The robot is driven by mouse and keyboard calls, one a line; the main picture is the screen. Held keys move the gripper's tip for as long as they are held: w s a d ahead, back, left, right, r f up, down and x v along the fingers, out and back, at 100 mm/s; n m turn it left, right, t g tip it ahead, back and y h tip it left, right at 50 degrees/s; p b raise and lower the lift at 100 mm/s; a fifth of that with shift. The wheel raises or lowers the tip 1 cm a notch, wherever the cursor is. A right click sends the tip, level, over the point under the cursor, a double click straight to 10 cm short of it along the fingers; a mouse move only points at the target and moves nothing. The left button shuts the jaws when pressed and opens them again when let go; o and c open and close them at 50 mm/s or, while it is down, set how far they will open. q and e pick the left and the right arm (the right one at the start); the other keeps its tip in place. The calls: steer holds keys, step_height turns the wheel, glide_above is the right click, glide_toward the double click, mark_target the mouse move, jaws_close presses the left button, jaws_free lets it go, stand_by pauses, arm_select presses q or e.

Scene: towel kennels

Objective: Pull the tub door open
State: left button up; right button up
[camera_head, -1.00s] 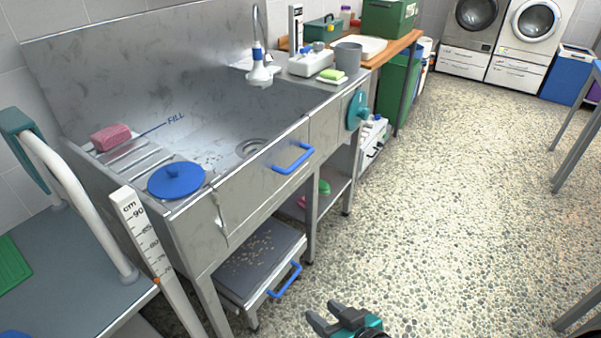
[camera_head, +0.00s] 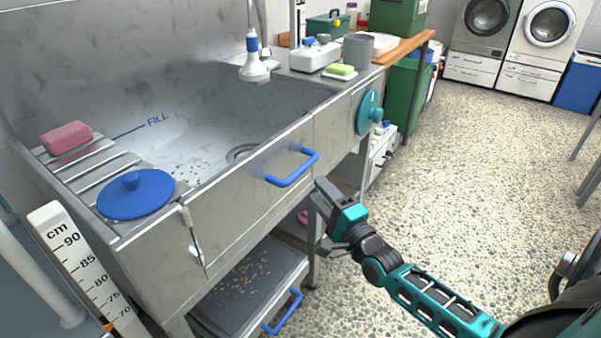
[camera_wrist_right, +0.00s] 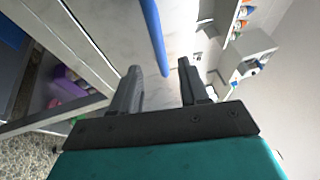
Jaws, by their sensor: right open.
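The tub door (camera_head: 252,200) is the steel front panel of the wash tub, and it is shut. Its blue bar handle (camera_head: 293,168) sits near the top right of the panel. Hinges show at the door's left edge. My right gripper (camera_head: 322,215) is just right of and below the handle, in front of the tub. In the right wrist view the open fingers (camera_wrist_right: 157,82) have the blue handle (camera_wrist_right: 155,35) ahead and between them, apart from the fingertips. My left gripper is not in view.
A pull-out step (camera_head: 245,285) with its own blue handle (camera_head: 282,312) is below the tub. A blue lid (camera_head: 135,197) and pink sponge (camera_head: 67,138) lie on the slatted rack. A teal round knob (camera_head: 369,112) is right of the door. Pebbled floor to the right is clear.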

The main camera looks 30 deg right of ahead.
mark_target(301, 167)
steer(key=w, duration=0.3)
steer(key=w+r+b, duration=0.1)
steer(key=w, duration=0.4)
steer(key=shift+w+r, duration=0.2)
steer(key=shift+w, duration=0.15)
jaws_close()
